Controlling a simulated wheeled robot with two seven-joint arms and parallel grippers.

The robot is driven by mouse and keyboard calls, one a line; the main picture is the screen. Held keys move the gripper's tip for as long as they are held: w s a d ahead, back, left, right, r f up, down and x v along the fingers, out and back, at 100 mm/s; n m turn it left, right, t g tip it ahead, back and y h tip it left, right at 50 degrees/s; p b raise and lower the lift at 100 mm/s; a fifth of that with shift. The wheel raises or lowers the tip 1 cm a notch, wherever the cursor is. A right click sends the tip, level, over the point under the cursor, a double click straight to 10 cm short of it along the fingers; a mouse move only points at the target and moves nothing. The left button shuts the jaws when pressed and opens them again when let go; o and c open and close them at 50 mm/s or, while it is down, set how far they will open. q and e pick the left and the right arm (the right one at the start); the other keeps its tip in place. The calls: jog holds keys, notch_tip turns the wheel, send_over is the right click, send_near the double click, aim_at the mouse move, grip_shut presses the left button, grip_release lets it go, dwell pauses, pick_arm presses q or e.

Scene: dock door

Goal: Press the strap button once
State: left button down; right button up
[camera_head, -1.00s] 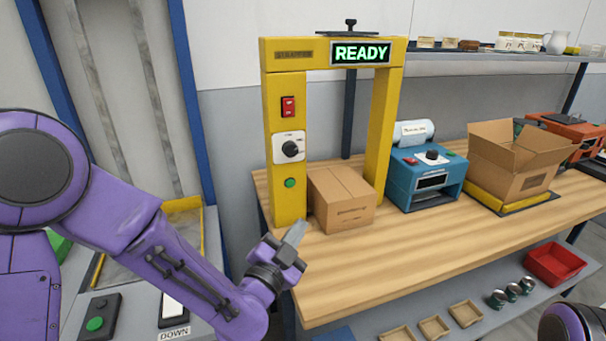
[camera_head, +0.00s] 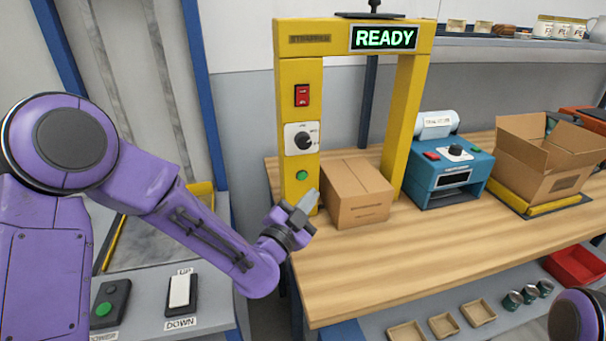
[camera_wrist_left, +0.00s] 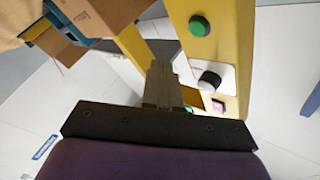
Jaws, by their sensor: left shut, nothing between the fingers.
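The yellow strapping machine (camera_head: 297,114) stands on the bench as an arch, its display (camera_head: 384,38) reading READY. On its left post are a red rocker switch (camera_head: 302,95), a black dial (camera_head: 303,140) on a white plate and a green button (camera_head: 302,175). The green button (camera_wrist_left: 200,26) also shows in the left wrist view. A closed cardboard box (camera_head: 356,194) sits in the arch. My left gripper (camera_head: 307,203) is shut and empty, just below and in front of the green button, apart from it. A piece of my right arm shows at the lower right; its gripper is out of view.
A blue machine (camera_head: 450,170) and an open carton (camera_head: 543,160) stand right of the arch. The bench front (camera_head: 400,250) is clear. At lower left are an UP/DOWN rocker (camera_head: 180,292) and another green button (camera_head: 104,309). Trays sit on the shelf below.

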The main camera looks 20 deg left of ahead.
aim_at(302, 176)
pick_arm(q)
jog(key=shift+w+a, duration=0.65)
jog(key=shift+w, duration=0.25)
jog(key=shift+w+a, duration=0.65)
jog(key=shift+w, duration=0.25)
jog(key=shift+w, duration=0.15)
dwell(0.6)
jog(key=shift+w+a, duration=0.2)
jog(key=shift+w+a, duration=0.2)
jog(key=shift+w, duration=0.1)
dwell(0.8)
jog(key=shift+s+d, duration=0.1)
jog(key=shift+s+d+b, duration=0.35)
jog(key=shift+s, duration=0.2)
